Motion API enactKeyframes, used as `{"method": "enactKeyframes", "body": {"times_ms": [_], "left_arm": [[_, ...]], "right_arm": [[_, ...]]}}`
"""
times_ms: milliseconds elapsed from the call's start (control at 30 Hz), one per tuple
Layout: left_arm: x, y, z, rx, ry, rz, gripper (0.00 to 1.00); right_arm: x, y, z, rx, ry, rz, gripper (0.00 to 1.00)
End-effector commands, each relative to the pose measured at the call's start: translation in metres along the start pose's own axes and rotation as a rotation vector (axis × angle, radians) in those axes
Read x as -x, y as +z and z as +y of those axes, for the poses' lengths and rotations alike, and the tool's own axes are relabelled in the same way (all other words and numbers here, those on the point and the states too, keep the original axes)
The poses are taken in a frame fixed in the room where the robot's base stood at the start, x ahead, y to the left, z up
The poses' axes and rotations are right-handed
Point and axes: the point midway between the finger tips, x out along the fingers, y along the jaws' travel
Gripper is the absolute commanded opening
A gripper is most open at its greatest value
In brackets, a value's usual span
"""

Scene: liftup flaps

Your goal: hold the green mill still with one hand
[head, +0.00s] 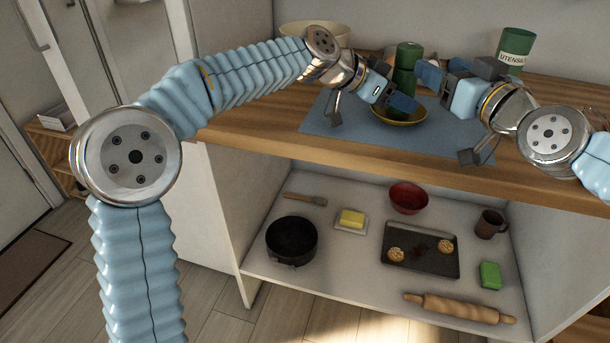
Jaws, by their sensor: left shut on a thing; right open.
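The green mill (408,55) stands upright on the counter in the head view, above a yellow plate (400,122). I cannot tell whether its base rests on the plate. My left gripper (402,100) comes in from the left and is shut on the lower part of the mill, hiding some of it. My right gripper (428,76) comes in from the right. It is open, with its fingers close beside the mill's upper right side; I cannot tell whether they touch it.
A blue mat (335,132) lies under the plate on the wooden counter (245,125). A green utensil canister (514,50) stands at the back right and a pale bowl (300,28) at the back left. The shelf below holds a black pot (292,240), baking tray (420,262) and rolling pin (458,309).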

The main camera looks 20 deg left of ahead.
Motion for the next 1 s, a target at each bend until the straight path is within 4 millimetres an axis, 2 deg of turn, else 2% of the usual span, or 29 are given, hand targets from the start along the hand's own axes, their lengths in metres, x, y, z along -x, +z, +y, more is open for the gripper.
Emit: {"method": "enactKeyframes", "body": {"times_ms": [33,100,333,667,1000], "left_arm": [[0.0,0.0,0.0,0.0,0.0,0.0,0.29],[0.0,0.0,0.0,0.0,0.0,0.0,0.29],[0.0,0.0,0.0,0.0,0.0,0.0,0.29],[0.0,0.0,0.0,0.0,0.0,0.0,0.29],[0.0,0.0,0.0,0.0,0.0,0.0,0.29]], "right_arm": [[0.002,0.001,0.001,0.001,0.003,-0.002,0.61],[0.0,0.003,-0.015,0.033,-0.035,-0.009,0.61],[-0.003,0.013,-0.052,0.133,-0.124,-0.031,0.61],[0.0,0.035,-0.124,0.337,-0.303,-0.06,0.61],[0.013,0.063,-0.196,0.566,-0.487,-0.067,0.61]]}}
